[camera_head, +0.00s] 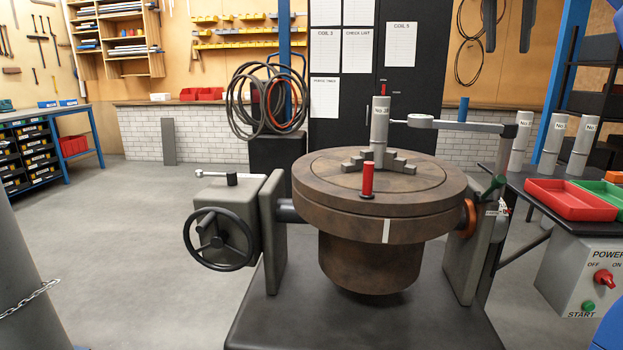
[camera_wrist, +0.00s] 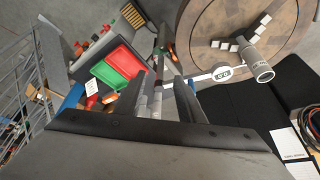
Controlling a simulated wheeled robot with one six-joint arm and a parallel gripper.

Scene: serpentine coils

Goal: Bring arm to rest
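My gripper (camera_head: 510,35) hangs at the top right of the head view, with two dark fingers apart and nothing between them. The fingers also show in the wrist view (camera_wrist: 162,85), spread over the distant side table. Most of my arm is out of the head view. A round brown turntable (camera_head: 320,185) stands in the middle, with a grey labelled cylinder (camera_head: 380,135) upright in its stepped jaws. A red peg (camera_head: 367,180) stands at its front. The cylinder also shows in the wrist view (camera_wrist: 257,65). My gripper is apart from all of these.
A grey swing arm (camera_head: 455,125) reaches over the turntable from the right. A side table at right holds grey cylinders (camera_head: 553,140), a red tray (camera_head: 570,205) and a green tray (camera_head: 605,194). A power box (camera_head: 575,270) is below. The floor at left is clear.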

